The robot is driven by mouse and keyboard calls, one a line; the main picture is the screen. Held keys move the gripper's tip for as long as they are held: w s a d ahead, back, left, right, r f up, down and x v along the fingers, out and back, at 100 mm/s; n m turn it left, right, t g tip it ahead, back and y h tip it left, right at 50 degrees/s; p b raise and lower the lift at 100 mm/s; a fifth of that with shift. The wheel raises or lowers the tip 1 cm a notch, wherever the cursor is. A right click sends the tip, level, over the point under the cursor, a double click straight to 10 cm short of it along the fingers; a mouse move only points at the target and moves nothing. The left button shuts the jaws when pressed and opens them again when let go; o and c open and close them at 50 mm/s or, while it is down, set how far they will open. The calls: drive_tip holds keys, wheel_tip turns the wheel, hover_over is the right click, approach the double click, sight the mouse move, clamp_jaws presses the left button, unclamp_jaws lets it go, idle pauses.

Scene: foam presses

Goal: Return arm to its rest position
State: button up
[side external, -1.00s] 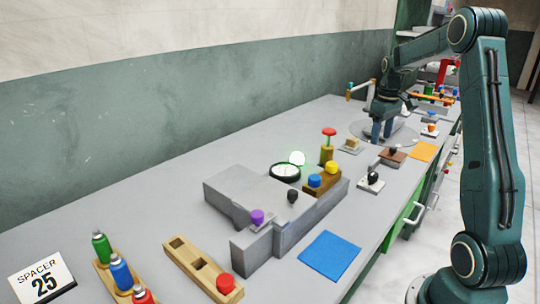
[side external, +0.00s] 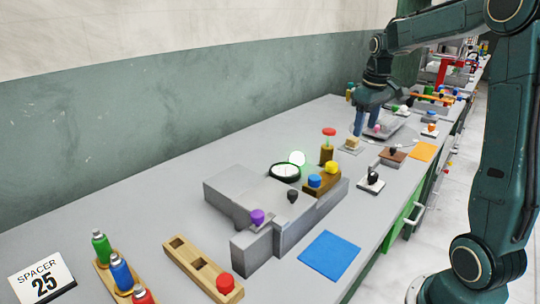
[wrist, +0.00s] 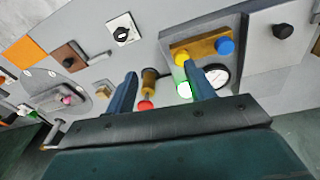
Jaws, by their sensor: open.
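My gripper (side external: 365,125) is dark green with two blue fingers. A red-topped post (wrist: 147,92) shows in the gap beyond the fingers, and also stands on the bench in the side view (side external: 328,145). I cannot tell the exact height of the fingertips above the bench.
A grey stepped fixture (side external: 230,190) carries yellow, blue, black and purple knobs. A round gauge (side external: 285,171) sits behind it. A grey tray with a pink knob (side external: 385,128) lies right of the gripper.

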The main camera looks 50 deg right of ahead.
drive_tip(key=s+a+r+n+t, duration=0.1)
drive_tip(key=s+a+r, duration=0.15)
drive_tip(key=a, duration=0.55)
drive_tip(key=s+a+r+t, duration=0.1)
drive_tip(key=s+a+r, duration=0.15)
drive_tip(key=a, duration=0.55)
drive_tip(key=s+a+f+t, duration=0.2)
drive_tip(key=s+a+f, duration=0.1)
drive_tip(key=s+a, duration=0.5)
drive_tip(key=shift+s+a+n+y, duration=0.3)
drive_tip(key=shift+s+y, duration=0.1)
drive_tip(key=shift+s, duration=0.8)
